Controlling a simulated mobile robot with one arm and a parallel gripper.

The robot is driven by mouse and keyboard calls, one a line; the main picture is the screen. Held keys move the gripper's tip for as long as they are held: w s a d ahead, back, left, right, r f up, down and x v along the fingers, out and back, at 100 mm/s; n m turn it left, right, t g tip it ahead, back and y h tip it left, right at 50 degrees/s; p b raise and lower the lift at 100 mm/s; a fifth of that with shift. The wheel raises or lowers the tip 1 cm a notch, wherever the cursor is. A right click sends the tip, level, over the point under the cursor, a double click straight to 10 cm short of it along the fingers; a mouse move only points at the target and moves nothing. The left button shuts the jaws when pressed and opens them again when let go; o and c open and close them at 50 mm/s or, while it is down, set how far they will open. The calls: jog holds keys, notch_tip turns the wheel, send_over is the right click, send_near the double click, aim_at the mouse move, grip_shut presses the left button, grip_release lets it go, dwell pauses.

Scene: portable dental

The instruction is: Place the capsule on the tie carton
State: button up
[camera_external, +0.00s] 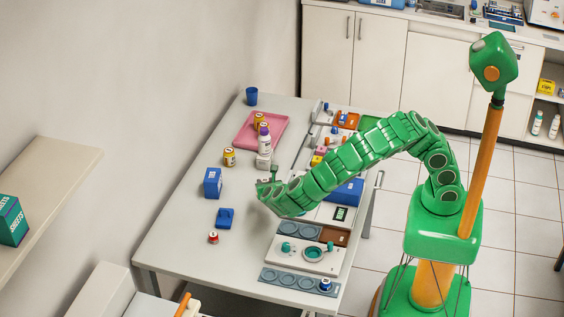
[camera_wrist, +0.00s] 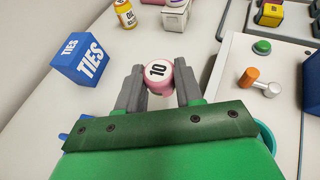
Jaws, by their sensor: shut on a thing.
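My gripper (camera_wrist: 158,88) is shut on a small pink round capsule (camera_wrist: 157,72) with a white face marked "10". The capsule sits between the two grey fingertips in the wrist view. The tie carton (camera_wrist: 84,60) is a blue box lettered "TIES", standing upright to the left of the gripper and apart from it. In the external view the tie carton (camera_external: 212,183) stands on the table, left of my gripper (camera_external: 266,185). The capsule cannot be made out there, and its height above the table is unclear.
A yellow can (camera_external: 229,157) and a white box (camera_external: 263,162) stand behind the carton. A pink tray (camera_external: 245,143) holds bottles farther back. A blue item (camera_external: 225,217) and a red-topped jar (camera_external: 213,237) lie in front. The table between carton and gripper is clear.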

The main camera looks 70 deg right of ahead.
jog(key=shift+w+r, duration=0.1)
jog(key=shift+r, duration=0.35)
jog(key=w+d+r+g, duration=0.1)
jog(key=w+d+r, duration=0.3)
jog(key=w+r, duration=0.6)
send_over(212, 177)
jog(key=shift+m, duration=0.4)
jog(key=shift+s+f, duration=0.2)
jog(key=shift+f, duration=1.7)
jog(key=shift+s+f, duration=0.15)
jog(key=shift+f, duration=1.7)
jog(key=shift+w+f, duration=0.15)
jog(key=shift+w+f, duration=0.15)
jog(key=shift+f, duration=1.6)
